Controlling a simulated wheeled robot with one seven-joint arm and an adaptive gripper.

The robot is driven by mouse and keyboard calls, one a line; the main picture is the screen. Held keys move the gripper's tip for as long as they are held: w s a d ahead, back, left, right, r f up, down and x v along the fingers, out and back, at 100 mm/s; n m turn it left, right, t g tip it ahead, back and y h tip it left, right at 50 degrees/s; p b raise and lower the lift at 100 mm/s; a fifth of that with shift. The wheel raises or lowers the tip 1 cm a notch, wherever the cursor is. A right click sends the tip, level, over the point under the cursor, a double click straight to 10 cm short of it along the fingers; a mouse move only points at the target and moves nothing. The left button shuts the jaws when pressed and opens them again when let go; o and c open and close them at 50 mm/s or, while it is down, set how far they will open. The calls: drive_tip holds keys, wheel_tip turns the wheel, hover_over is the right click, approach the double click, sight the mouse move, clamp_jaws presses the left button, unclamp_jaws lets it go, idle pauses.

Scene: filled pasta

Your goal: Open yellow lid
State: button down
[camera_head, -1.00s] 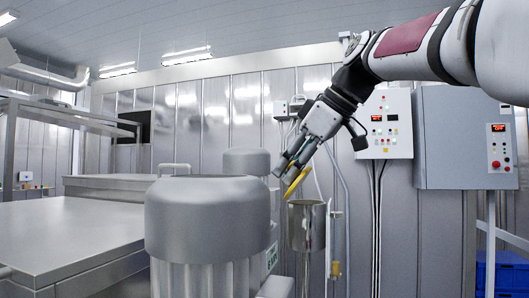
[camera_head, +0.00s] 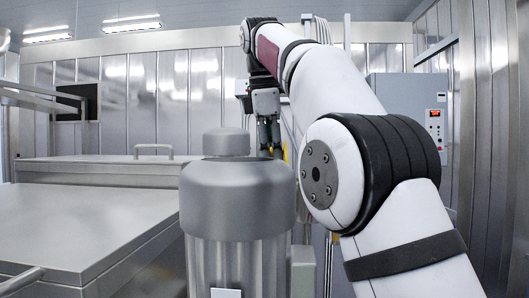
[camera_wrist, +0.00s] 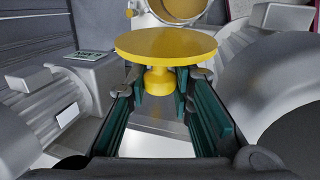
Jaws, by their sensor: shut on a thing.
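The yellow lid (camera_wrist: 165,45) is a round disc with a knob (camera_wrist: 158,80) on its underside in the wrist view. My gripper (camera_wrist: 161,84) is shut on this knob, one finger on each side. The lid is off the metal pot (camera_wrist: 190,14), whose open round mouth shows beyond it at the top edge of the wrist view. In the head view my gripper (camera_head: 270,150) points down behind the grey motor housing. Only a sliver of yellow shows by its fingertips there, and I cannot make out the pot.
The large grey domed motor housing (camera_head: 237,200) stands in front of my gripper in the head view. A steel table (camera_head: 75,225) lies to the left. A grey control cabinet (camera_head: 415,105) is on the right. In the wrist view, ribbed grey motors (camera_wrist: 50,105) flank the lid.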

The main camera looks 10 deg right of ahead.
drive_tip(key=shift+w+a+f+h, duration=0.1)
drive_tip(key=shift+a+f+h, duration=0.1)
drive_tip(key=shift+a+h, duration=0.1)
drive_tip(key=c, duration=1.4)
unclamp_jaws()
drive_tip(key=shift+o, duration=0.2)
drive_tip(key=shift+d, duration=0.1)
drive_tip(key=shift+r, duration=0.1)
